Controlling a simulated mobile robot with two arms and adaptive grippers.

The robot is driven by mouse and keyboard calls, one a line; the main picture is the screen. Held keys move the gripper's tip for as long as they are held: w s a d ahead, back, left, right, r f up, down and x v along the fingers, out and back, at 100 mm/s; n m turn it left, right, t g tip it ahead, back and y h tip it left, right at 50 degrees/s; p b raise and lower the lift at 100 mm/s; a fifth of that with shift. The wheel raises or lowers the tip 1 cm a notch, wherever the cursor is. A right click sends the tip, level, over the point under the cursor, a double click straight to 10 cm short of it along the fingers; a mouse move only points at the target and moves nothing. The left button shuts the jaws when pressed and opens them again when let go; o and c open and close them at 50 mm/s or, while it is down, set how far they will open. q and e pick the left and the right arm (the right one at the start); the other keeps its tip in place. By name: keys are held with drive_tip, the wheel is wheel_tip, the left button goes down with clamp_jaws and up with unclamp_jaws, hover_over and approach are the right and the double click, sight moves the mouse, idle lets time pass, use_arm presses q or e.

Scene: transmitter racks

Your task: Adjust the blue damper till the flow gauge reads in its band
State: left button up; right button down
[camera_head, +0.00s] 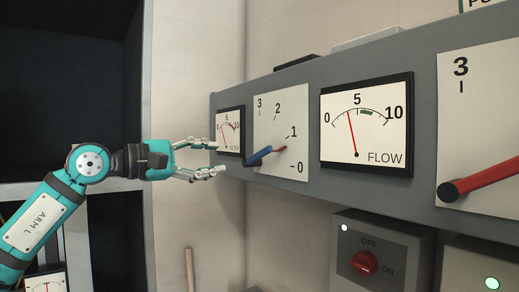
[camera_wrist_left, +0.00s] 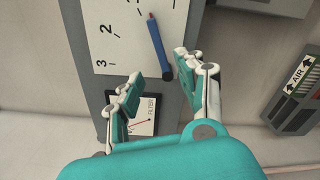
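The blue damper lever (camera_head: 259,156) sits on a white plate (camera_head: 293,120) marked 0 to 3. Its red tip points between 0 and 1, nearer 1. It also shows in the left wrist view (camera_wrist_left: 159,47). The flow gauge (camera_head: 366,126) has its red needle a little left of 5. Its green band lies right of 5, so the needle is below the band. My left gripper (camera_head: 219,158) is open and empty, left of the lever. In the left wrist view (camera_wrist_left: 158,78) the lever's dark end appears close to the right-hand finger; I cannot tell whether they touch.
A filter gauge (camera_head: 230,130) is mounted behind my left fingers. A red lever (camera_head: 490,178) is on a plate at the right. A red OFF/ON switch (camera_head: 364,263) sits below the grey panel (camera_head: 425,190). Dark racks (camera_head: 60,90) stand at left.

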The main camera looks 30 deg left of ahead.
sight(256, 156)
use_arm(q)
drive_tip(key=p+x, duration=0.5)
drive_tip(key=x, duration=0.6)
drive_tip(key=shift+w+d+r, duration=0.1)
drive_tip(key=shift+w+r, duration=0.1)
drive_tip(key=shift+w+d+f, duration=0.15)
drive_tip(key=shift+w+d, duration=0.05)
drive_tip(key=shift+w, duration=0.25)
clamp_jaws()
